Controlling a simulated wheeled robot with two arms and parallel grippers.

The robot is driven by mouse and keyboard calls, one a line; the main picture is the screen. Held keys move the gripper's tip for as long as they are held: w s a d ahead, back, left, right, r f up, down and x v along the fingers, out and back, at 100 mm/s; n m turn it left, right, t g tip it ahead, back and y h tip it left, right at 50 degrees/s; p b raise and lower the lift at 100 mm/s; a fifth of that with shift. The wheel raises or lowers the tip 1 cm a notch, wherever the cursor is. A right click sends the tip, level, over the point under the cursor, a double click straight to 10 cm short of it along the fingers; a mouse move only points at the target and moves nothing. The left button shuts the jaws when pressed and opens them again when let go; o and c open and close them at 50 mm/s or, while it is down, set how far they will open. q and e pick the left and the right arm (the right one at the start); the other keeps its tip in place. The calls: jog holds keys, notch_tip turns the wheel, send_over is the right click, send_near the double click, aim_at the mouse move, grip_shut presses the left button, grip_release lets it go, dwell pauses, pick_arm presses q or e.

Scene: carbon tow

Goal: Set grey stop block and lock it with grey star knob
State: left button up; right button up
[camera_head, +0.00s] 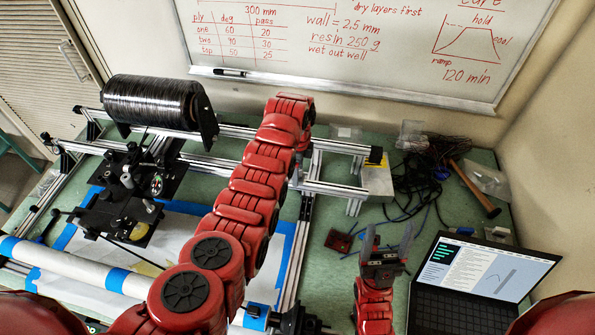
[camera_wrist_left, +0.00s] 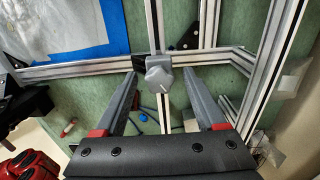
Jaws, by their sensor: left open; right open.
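The grey star knob (camera_wrist_left: 161,75) shows in the left wrist view, with a white mark on its face. It sits at a metal rail junction. In the head view my left arm hides most of this spot. My right gripper (camera_head: 387,243) is open and empty, fingers up, above the table.
Aluminium rails (camera_head: 330,190) frame the bench. A black tow spool (camera_head: 150,101) and a dark carriage (camera_head: 125,205) stand at left. A small dark red plate (camera_head: 340,241) lies near my right gripper.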

pick_arm(q)
jog(key=shift+f, duration=0.7)
grip_shut()
dwell(1.1)
